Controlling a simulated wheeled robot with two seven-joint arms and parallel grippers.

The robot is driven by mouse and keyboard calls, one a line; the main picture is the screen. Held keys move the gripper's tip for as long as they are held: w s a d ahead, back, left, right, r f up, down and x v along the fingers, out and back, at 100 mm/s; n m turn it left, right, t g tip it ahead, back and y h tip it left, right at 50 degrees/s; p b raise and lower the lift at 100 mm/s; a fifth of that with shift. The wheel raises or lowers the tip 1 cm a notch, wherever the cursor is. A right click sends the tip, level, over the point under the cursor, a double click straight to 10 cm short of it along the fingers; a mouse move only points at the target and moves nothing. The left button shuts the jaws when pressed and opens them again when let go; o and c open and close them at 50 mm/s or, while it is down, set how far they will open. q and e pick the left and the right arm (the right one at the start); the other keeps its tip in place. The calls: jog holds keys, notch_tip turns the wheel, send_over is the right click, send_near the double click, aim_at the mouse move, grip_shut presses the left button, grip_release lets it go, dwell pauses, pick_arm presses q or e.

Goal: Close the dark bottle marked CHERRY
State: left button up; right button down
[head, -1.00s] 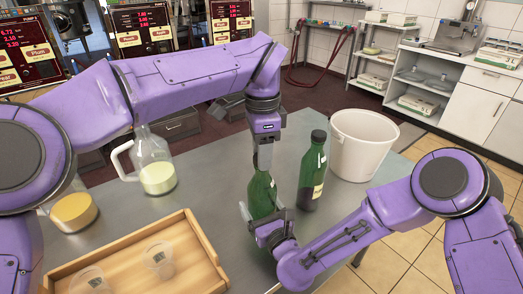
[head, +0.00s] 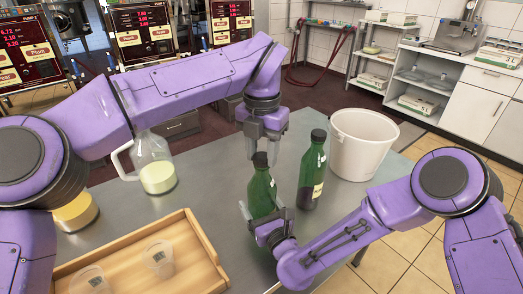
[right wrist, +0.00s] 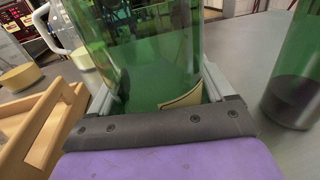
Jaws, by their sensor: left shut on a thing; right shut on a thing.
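A dark green bottle (head: 261,190) stands upright on the table, with a black cap (head: 260,158) at its mouth. Its label (right wrist: 183,98) shows only partly in the right wrist view, and I cannot read CHERRY. My right gripper (head: 266,218) is shut around this bottle's lower body from the near side. My left gripper (head: 265,140) points down at the bottle's top, its fingers at the black cap and shut on it. Whether the cap is fully seated I cannot tell. A second green bottle (head: 311,175) with a black cap stands just to the right, its marking unreadable.
A white bucket (head: 362,145) stands behind the second bottle. A glass jug (head: 153,165) with pale liquid is to the left. A wooden tray (head: 205,262) with clear cups lies at the front left. Table between the tray and the held bottle is free.

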pick_arm(q)
jog(key=m, duration=0.6)
jog(key=shift+s+d, duration=0.1)
jog(key=shift+s, duration=0.05)
jog(key=m, duration=0.5)
jog(key=shift+f, duration=0.1)
jog(key=o, duration=1.2)
jog(key=shift+c, duration=0.2)
jog(key=shift+r, duration=2.3)
pick_arm(e)
jog(key=shift+f, duration=0.1)
pick_arm(q)
jog(key=shift+c, duration=0.2)
